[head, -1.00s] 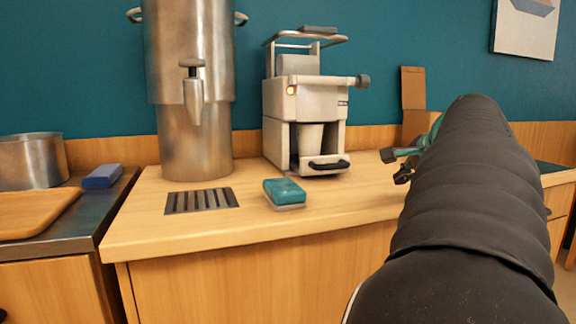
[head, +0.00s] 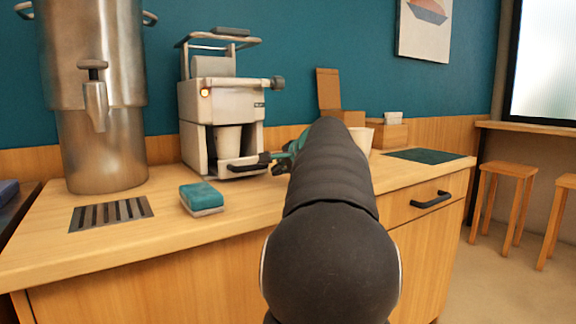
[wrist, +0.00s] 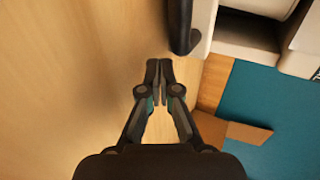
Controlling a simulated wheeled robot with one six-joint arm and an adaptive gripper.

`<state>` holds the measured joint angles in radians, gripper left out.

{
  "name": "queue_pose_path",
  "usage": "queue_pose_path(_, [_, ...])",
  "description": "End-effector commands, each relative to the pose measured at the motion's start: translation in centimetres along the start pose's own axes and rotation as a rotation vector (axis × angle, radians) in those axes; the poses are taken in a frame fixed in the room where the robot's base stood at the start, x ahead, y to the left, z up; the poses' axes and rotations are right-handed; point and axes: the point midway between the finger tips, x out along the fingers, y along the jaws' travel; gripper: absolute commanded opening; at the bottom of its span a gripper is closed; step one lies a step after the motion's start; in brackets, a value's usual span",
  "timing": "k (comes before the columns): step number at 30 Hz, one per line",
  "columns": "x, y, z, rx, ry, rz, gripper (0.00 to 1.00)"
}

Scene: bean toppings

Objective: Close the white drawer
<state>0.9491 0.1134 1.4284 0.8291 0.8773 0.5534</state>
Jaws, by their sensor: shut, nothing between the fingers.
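The white drawer (head: 228,172) is at the foot of the white coffee machine (head: 220,100), with a black handle on its front. In the wrist view the drawer front (wrist: 204,28) and its black handle (wrist: 181,28) are at the top, cut off by the frame edge. The front stands out from the machine body there; how far is hard to tell. My gripper (wrist: 159,66) is shut and empty, its tips apart from the handle in the wrist view. In the head view my gripper (head: 272,162) is just right of the handle, partly hidden by my arm.
A white cup (head: 228,138) stands in the machine above the drawer. A teal sponge (head: 202,198) lies in front on the wooden counter (head: 150,240). A steel urn (head: 98,120) stands left. An open cardboard box (head: 328,90) and a white bowl (head: 364,138) are behind my arm.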

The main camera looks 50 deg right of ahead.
Motion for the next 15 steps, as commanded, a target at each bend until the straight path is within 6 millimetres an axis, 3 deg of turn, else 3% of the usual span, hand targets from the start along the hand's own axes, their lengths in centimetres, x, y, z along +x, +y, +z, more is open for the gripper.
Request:
queue_pose_path(6, [2.1, -1.4, 0.0, -0.002, -0.001, 0.0, 0.0])
queue_pose_path(15, [2.7, -1.8, 0.0, -0.001, 0.001, -0.002, 0.0])
